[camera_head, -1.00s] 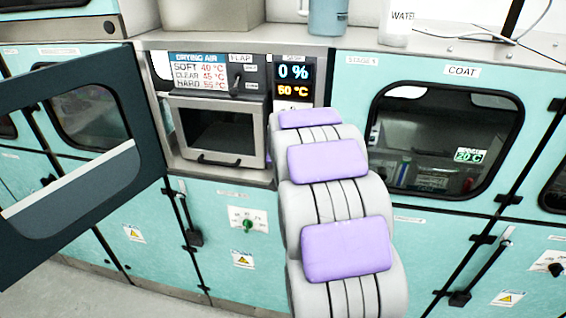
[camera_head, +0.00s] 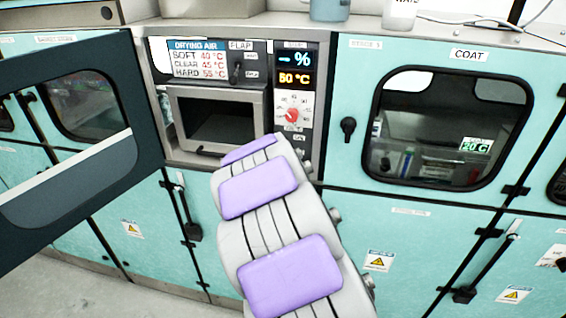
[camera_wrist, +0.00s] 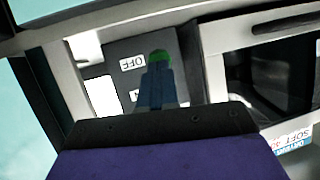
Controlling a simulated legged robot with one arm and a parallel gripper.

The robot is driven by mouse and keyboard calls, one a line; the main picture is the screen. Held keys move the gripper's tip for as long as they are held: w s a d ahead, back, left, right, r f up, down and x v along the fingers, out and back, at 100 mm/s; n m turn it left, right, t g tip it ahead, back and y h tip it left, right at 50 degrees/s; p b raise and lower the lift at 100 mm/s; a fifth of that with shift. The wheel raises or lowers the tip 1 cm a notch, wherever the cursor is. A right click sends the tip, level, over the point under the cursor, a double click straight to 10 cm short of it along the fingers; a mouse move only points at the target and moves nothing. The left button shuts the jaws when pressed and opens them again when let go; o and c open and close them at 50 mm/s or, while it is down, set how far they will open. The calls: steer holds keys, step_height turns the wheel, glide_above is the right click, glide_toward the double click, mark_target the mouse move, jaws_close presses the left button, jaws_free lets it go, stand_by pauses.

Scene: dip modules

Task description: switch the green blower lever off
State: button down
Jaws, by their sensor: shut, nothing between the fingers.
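The green lever (camera_wrist: 160,56) shows its rounded tip in the wrist view, against a dark plate (camera_wrist: 135,47). An OFF label (camera_wrist: 132,63) is left of the tip, and another label, partly hidden, is nearer to me. My gripper (camera_wrist: 158,68) is shut, its narrow blue-grey fingers lying right at the lever and covering its lower part. I cannot tell whether they touch. In the head view my arm hides the gripper and lever.
The drying air unit (camera_head: 258,107) has a framed chamber (camera_head: 222,120), a flap lever (camera_head: 238,70) and a red dial (camera_head: 291,115). A dark framed door panel (camera_head: 75,140) stands open at the left. A coat cabinet (camera_head: 440,60) is at the right.

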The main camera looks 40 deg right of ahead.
steer(key=shift+r, duration=0.2)
steer(key=shift+r+p, duration=0.35)
steer(key=shift+r, duration=0.25)
steer(key=a+f+b+v, duration=0.1)
steer(key=f+v, duration=0.1)
steer(key=v, duration=1.2)
steer(key=shift+s+a+f, duration=0.15)
steer(key=shift+a+f, duration=0.05)
steer(key=shift+f, duration=0.1)
